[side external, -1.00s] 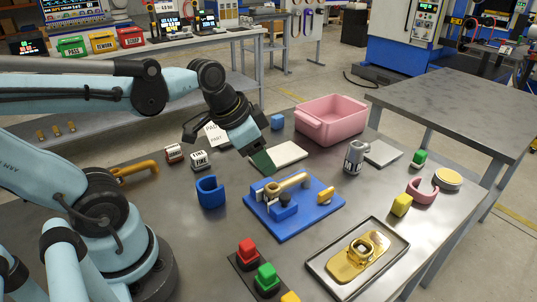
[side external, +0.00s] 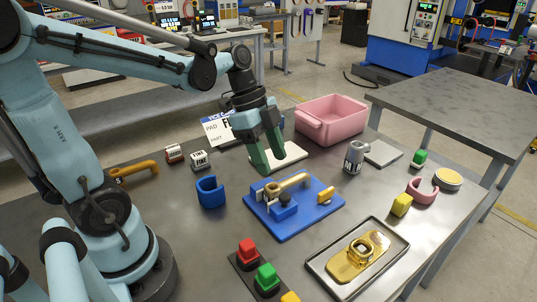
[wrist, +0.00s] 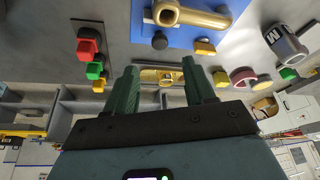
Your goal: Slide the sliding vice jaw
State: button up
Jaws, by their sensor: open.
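A blue block with a round black knob, which looks like the sliding vice jaw (side external: 285,210), sits on the blue base plate (side external: 318,222) in the side view. A brass-coloured part (side external: 290,184) lies just behind it on the plate. My gripper (side external: 271,164) is open and empty, above and behind the plate, with its green fingers pointing down and apart from the jaw. In the wrist view the two fingers (wrist: 160,66) stand apart, and the black knob (wrist: 160,41) shows beyond them by the brass part.
A yellow piece (side external: 326,195) stands on the plate's right side. A blue open ring (side external: 210,192) is left of it.

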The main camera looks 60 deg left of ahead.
aim_at(285, 196)
jog(key=shift+x, duration=4.2)
jog(key=shift+c, duration=0.3)
grip_shut()
jog(key=shift+d, duration=0.1)
